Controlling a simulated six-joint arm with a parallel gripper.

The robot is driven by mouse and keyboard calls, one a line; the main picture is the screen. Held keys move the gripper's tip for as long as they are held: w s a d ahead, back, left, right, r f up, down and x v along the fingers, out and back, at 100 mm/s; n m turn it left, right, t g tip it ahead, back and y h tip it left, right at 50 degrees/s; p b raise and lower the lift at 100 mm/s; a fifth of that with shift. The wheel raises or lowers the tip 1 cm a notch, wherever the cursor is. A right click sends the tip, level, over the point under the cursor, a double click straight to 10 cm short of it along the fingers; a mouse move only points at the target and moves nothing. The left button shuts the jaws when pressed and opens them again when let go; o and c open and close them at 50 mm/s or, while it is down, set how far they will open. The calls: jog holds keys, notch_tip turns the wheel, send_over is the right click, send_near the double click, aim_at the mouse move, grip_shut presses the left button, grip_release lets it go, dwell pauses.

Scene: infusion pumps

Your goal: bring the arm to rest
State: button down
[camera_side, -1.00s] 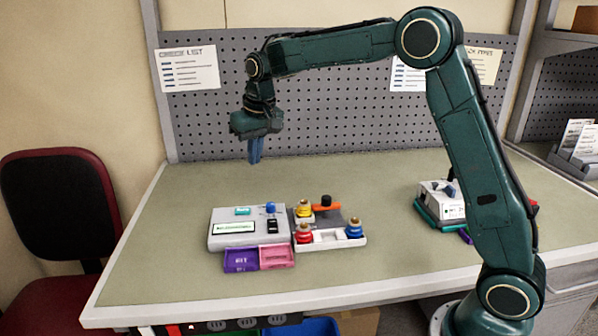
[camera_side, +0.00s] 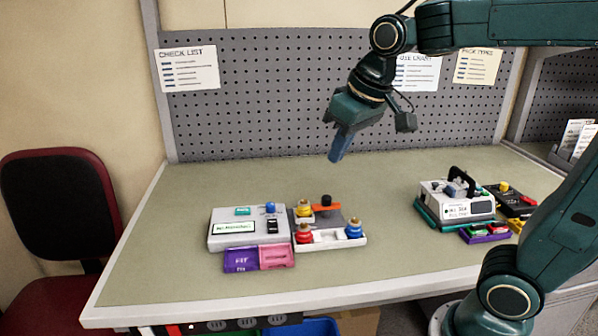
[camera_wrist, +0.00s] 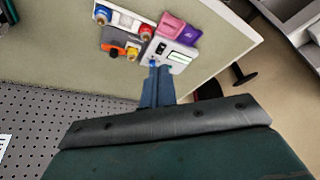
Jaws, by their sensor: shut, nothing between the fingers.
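My gripper (camera_side: 338,157) hangs above the back middle of the table, shut and empty, its blue fingers together and tilted slightly. It touches nothing. In the wrist view the shut fingers (camera_wrist: 158,72) point toward the pump, which lies well beyond them. My forearm reaches in from the upper right of the side view.
Another pump (camera_side: 457,203) stands at right. A pegboard (camera_side: 270,120) is behind; the table's middle is clear.

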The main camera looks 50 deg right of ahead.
jog(key=s+f+n+t, duration=0.1)
jog(key=s+f, duration=0.3)
jog(key=s, duration=0.9)
jog(key=shift+a+f, duration=0.4)
